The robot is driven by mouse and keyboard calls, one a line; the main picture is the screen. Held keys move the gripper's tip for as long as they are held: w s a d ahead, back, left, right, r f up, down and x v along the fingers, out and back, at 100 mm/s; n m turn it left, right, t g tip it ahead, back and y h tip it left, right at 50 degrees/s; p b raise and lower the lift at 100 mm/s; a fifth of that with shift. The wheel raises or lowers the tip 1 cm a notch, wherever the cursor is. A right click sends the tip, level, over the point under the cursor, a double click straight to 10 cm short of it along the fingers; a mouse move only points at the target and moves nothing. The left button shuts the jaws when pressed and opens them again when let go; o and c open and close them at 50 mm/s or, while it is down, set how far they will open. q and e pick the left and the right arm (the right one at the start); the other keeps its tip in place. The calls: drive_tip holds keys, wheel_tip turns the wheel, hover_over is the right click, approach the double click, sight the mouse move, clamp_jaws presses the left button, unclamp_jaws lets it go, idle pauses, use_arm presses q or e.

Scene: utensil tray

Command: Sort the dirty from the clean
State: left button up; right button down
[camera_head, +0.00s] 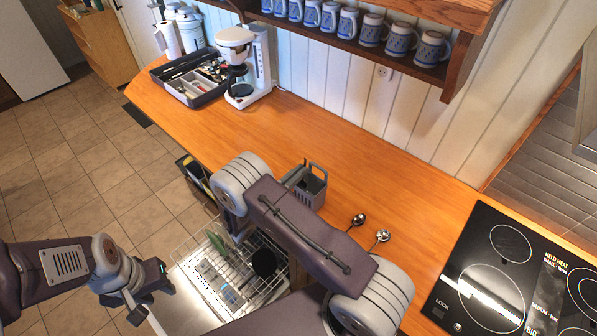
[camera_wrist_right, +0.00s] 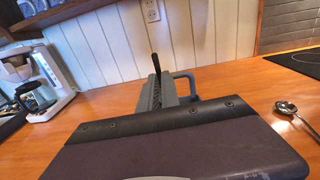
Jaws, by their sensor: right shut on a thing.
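Two metal spoons lie on the wooden counter, one darker (camera_head: 357,220) and one brighter (camera_head: 382,237); a spoon (camera_wrist_right: 286,108) also shows at the right in the right wrist view. A grey cutlery basket (camera_head: 312,187) stands on the counter beside my right arm. The utensil tray (camera_head: 207,98) is at the back left with several utensils in it. My right gripper is hidden by my arm in the head view. In the right wrist view it (camera_wrist_right: 153,93) is partly seen at the basket, shut on a dark-handled utensil (camera_wrist_right: 156,62). My left gripper (camera_head: 132,303) hangs empty at lower left, jaws unclear.
A dishwasher rack (camera_head: 265,290) with dishes is pulled out below the counter. A white coffee maker (camera_head: 240,65) stands beside the tray. A black cooktop (camera_head: 500,270) is at the right. Mugs (camera_head: 372,30) line a shelf above. The counter between coffee maker and basket is clear.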

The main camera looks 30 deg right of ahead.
drive_tip(key=c, duration=1.5)
unclamp_jaws()
drive_tip(key=shift+f, duration=0.1)
drive_tip(key=b+v, duration=0.3)
drive_tip(key=v, duration=0.6)
